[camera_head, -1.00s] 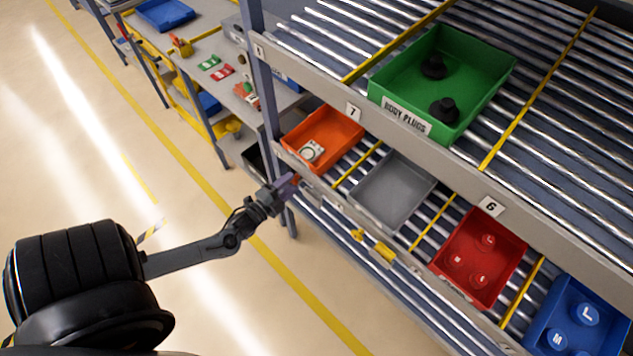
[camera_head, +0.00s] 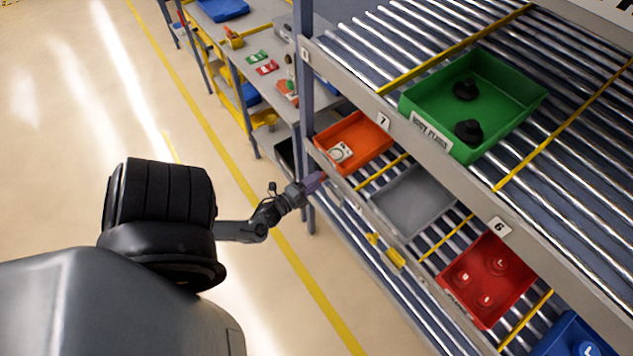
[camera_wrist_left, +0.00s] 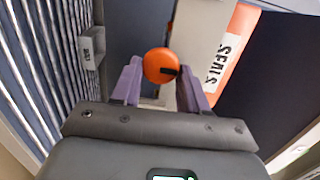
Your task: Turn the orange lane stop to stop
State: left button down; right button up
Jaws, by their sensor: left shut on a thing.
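The orange lane stop (camera_wrist_left: 161,65) shows in the left wrist view as a round orange knob with a dark mark on its right side. My left gripper (camera_wrist_left: 158,76) has its two purple fingers on either side of the knob and is shut on it. In the head view my left gripper (camera_head: 317,181) reaches in from the left to the shelf's front rail, just below the orange bin (camera_head: 374,147). There the fingers hide most of the knob, and I cannot tell its turn angle. My right gripper is in neither view.
A grey bin (camera_head: 412,203), a red bin (camera_head: 487,280) and a blue bin (camera_head: 572,336) sit along the lower roller lanes. A green bin (camera_head: 475,103) is on the upper shelf. Yellow fittings (camera_head: 394,257) stick out from the lower rail. The floor at left is clear.

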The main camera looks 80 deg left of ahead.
pick_arm(q)
jog(key=c, duration=0.6)
grip_release()
jog(key=v, duration=1)
jog(key=shift+s+d, duration=0.2)
jog(key=shift+s, duration=0.15)
